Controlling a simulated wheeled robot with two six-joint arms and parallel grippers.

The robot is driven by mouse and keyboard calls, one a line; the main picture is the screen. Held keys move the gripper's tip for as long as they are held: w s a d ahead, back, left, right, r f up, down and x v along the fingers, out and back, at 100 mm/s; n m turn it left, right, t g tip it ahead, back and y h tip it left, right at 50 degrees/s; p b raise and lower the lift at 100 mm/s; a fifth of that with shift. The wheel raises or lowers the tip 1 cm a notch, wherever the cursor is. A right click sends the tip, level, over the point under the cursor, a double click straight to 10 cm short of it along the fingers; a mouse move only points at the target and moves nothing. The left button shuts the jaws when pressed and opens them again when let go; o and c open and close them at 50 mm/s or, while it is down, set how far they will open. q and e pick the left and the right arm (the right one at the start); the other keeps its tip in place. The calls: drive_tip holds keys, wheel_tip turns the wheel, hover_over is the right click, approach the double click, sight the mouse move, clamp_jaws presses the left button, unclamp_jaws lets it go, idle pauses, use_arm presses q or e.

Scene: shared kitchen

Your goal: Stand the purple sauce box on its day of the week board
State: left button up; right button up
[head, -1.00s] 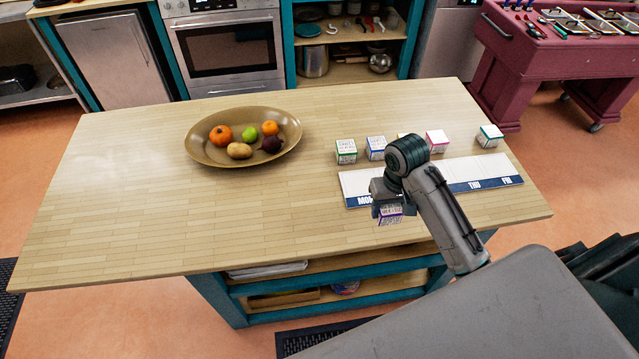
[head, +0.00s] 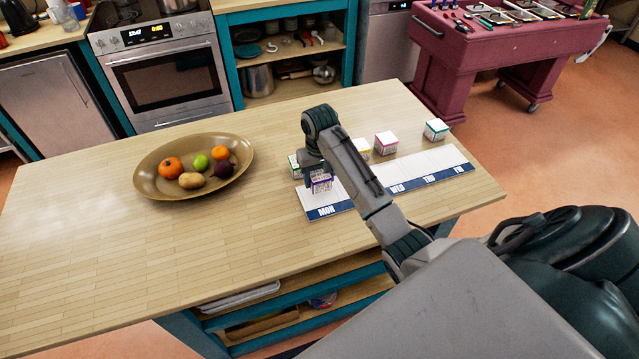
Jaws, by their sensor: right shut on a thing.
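The purple sauce box (head: 321,183) is white with a purple edge and dark print. I cannot tell whether the box touches the board. My left gripper is not in view.
Behind the board stand a green box (head: 294,165), a yellow box (head: 362,147), a pink box (head: 386,143) and a teal box (head: 436,130). A bowl (head: 146,184) of fruit and vegetables sits to the left. The counter's (head: 90,260) left front is clear.

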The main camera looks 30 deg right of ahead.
sight(319, 186)
wheel_tip(319, 186, down, 2)
drive_tip(key=shift+f+p, duration=0.25)
drive_tip(key=shift+p, duration=0.5)
drive_tip(key=shift+f, duration=0.5)
drive_tip(key=shift+f, duration=0.1)
drive_tip(key=o, duration=1)
drive_tip(key=shift+o, duration=0.2)
